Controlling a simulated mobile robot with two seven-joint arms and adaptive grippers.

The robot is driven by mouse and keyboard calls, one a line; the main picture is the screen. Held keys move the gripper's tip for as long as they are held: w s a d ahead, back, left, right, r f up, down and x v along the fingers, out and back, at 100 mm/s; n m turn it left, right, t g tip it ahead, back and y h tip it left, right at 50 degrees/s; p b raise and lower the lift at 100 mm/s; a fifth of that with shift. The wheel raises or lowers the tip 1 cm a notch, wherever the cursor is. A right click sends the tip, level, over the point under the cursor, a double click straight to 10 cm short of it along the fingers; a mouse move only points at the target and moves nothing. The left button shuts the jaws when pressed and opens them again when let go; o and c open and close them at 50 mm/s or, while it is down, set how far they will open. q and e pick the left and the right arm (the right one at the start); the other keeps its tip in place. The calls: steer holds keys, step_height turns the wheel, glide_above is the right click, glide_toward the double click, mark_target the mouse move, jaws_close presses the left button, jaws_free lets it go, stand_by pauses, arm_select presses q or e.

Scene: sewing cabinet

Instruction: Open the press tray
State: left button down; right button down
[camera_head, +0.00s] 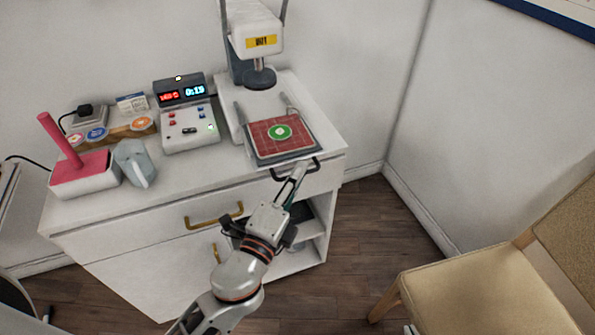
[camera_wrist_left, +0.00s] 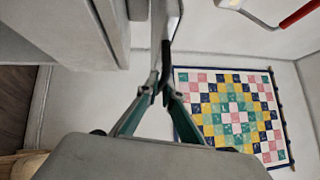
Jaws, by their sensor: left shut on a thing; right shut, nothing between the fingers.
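The press tray (camera_head: 262,158) is a grey plate with a red gridded pad (camera_head: 272,145) on it. A green round piece with a white centre (camera_head: 280,132) lies on the pad. The tray sits in front of the heat press (camera_head: 254,40), out from under its head, near the cabinet's front edge. A dark handle (camera_head: 311,163) is at the tray's front. My left gripper (camera_head: 297,174) is shut on this handle; its fingers (camera_wrist_left: 162,88) also meet at a dark bar in the left wrist view. My right gripper is not in view.
A control box (camera_head: 188,133) with lit digits stands left of the press. A pink post on a stand (camera_head: 86,173) and a grey-blue cup-like object (camera_head: 134,162) are further left. A brass drawer handle (camera_head: 214,218) is below. A chair (camera_head: 490,285) stands at right; floor between is clear.

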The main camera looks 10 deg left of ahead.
arm_select(q)
steer(key=c, duration=2.2)
jaws_free()
steer(key=shift+v, duration=5.95)
steer(key=shift+f, duration=0.1)
